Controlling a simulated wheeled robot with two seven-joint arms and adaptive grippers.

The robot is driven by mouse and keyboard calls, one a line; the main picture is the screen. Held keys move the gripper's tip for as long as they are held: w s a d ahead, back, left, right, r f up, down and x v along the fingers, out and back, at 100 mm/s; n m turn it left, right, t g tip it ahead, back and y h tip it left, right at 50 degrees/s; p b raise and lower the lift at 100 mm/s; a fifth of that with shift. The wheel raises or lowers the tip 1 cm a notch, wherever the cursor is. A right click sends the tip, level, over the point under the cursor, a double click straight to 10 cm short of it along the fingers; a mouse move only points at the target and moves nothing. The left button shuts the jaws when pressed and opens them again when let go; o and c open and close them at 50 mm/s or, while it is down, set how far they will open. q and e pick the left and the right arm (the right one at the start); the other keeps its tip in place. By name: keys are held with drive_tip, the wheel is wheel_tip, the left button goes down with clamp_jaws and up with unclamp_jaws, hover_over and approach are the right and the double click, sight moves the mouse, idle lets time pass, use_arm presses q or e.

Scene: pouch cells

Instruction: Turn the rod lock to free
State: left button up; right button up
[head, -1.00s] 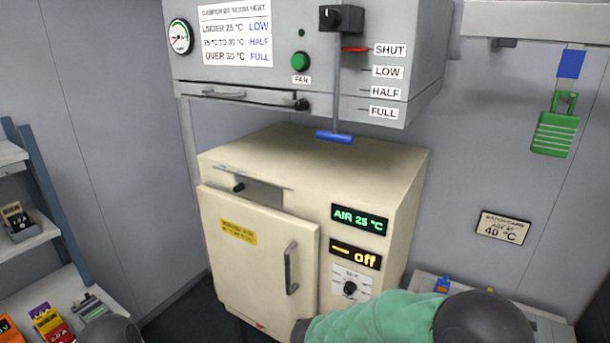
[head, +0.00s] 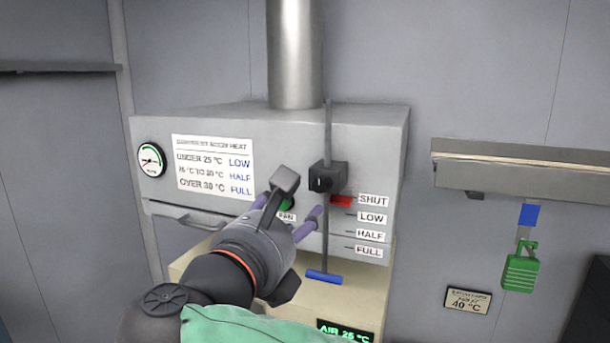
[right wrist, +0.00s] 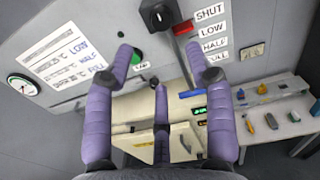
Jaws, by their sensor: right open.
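The rod lock is a black block with a knob (head: 325,178) on the front of the grey hood, around a thin vertical rod (head: 325,235). The rod has a blue handle (head: 324,277) at its lower end and a red pointer (head: 341,201) beside the SHUT label. The lock also shows at the top of the right wrist view (right wrist: 158,16). My right gripper (head: 302,203) is open and empty, in front of the hood, left of and below the lock. It partly hides the green fan button (head: 287,204). My left gripper is out of view.
The grey hood (head: 385,135) carries a gauge (head: 150,160), a notice (head: 214,165) and SHUT, LOW, HALF and FULL labels. A cream cabinet (head: 365,295) stands below. A green padlock (head: 521,268) hangs at the right under a shelf (head: 500,165).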

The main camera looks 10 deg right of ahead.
sight(319, 187)
drive_tip(key=p+x, duration=0.2)
drive_tip(key=x, duration=0.8)
drive_tip(key=shift+w+d+r, duration=0.2)
drive_tip(key=shift+d, duration=0.25)
clamp_jaws()
